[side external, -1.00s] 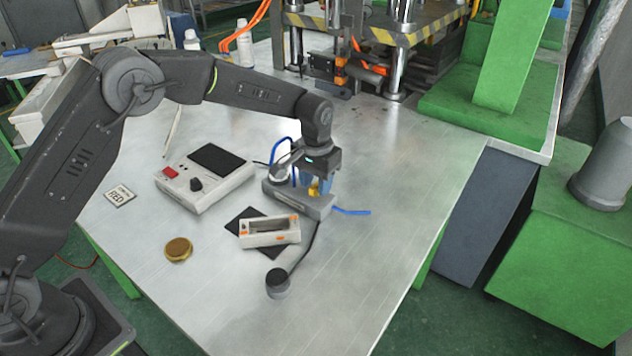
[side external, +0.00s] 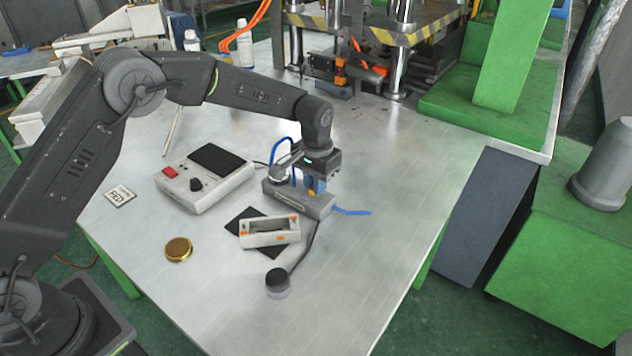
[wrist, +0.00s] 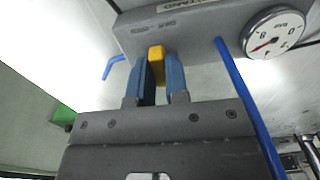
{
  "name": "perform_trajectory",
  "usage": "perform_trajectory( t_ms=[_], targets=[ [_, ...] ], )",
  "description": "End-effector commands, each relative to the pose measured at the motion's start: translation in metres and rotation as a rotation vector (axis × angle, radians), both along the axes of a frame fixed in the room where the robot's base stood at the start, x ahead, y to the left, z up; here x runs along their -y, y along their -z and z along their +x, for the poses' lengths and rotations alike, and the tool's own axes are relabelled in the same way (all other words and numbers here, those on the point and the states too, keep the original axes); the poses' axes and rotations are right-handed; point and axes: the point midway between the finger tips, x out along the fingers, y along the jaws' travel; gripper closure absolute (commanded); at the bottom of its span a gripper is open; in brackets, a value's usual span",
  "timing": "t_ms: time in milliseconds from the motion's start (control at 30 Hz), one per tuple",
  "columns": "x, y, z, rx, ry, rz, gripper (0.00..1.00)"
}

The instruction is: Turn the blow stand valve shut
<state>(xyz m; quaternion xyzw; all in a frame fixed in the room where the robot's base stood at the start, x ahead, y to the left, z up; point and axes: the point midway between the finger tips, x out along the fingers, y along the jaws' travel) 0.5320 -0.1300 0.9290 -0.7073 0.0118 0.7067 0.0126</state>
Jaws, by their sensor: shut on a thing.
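The blow stand (side external: 298,200) is a grey block on the metal table; in the wrist view its body (wrist: 190,28) carries a round dial gauge (wrist: 273,33). A yellow valve handle (wrist: 156,51) sticks out from the block toward me. My gripper (wrist: 158,66) has its two blue fingers on either side of the handle and is shut on it. The valve's base is hidden by the fingers.
A blue hose (wrist: 248,100) arches up close beside my gripper. Left of the stand is a control box (side external: 208,178); in front are a white orange-marked frame (side external: 270,240), a black-topped round part (side external: 278,284) and a brass disc (side external: 179,249). The table's right side is clear.

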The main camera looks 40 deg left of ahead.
Motion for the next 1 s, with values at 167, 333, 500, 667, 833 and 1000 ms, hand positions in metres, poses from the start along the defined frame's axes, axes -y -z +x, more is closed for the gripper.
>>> perform_trajectory(
  t_ms=[167, 333, 500, 667, 833, 1000],
  targets=[
    [-0.0002, -0.0005, 0.0003, -0.001, 0.090, -0.001, 1.00],
    [-0.0002, -0.0006, 0.0004, 0.000, 0.099, -0.002, 1.00],
    [-0.0001, -0.0007, 0.0004, 0.000, 0.098, -0.002, 0.79],
    [-0.0001, -0.0006, 0.0004, 0.000, 0.098, -0.001, 0.64],
    [0.0000, -0.0004, 0.0003, -0.001, 0.098, -0.001, 0.60],
    [0.0000, -0.0031, 0.0005, 0.001, 0.098, -0.001, 0.60]
  ],
)
